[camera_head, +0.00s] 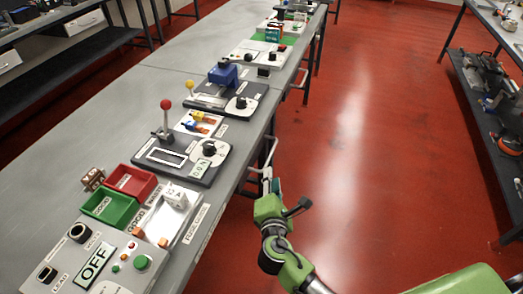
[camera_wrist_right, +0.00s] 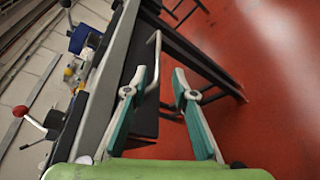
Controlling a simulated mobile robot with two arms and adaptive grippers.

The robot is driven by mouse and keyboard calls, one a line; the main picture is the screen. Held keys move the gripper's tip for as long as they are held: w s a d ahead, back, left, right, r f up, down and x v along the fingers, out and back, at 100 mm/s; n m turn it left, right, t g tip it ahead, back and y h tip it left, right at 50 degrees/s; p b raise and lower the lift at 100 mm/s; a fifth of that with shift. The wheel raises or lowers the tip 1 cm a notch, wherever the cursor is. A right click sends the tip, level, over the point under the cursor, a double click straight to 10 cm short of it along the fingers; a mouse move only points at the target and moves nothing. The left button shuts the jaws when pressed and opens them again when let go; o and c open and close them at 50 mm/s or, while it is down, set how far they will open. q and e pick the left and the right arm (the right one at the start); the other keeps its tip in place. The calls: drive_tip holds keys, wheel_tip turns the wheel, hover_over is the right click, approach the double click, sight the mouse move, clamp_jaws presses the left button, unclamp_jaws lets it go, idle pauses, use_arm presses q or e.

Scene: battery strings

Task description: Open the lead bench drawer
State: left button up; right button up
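The long grey bench (camera_head: 150,100) runs from the lower left to the back of the head view. A bent metal bar handle (camera_head: 271,150) sticks out from its right side, and it also shows in the wrist view (camera_wrist_right: 157,50). My right gripper (camera_head: 270,184) is beside the bench edge, close to this handle. In the wrist view its two teal fingers (camera_wrist_right: 160,78) are spread apart. The handle appears just beyond the fingertips, nearer the left finger; contact cannot be told. The drawer front is mostly hidden under the bench top. My left gripper is not in view.
The bench top holds a panel reading OFF (camera_head: 94,264), a green bin (camera_head: 110,207), a red bin (camera_head: 131,181) and a red-knobbed lever (camera_head: 166,105). Another handle (camera_head: 303,82) lies farther along. The red floor (camera_head: 360,130) right of the bench is clear; shelves stand at the right.

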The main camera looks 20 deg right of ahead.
sight(271, 156)
drive_tip(key=x, duration=1.3)
drive_tip(key=shift+w+d+r, duration=0.1)
drive_tip(key=shift+w+r, duration=0.15)
drive_tip(key=shift+w, duration=0.05)
clamp_jaws()
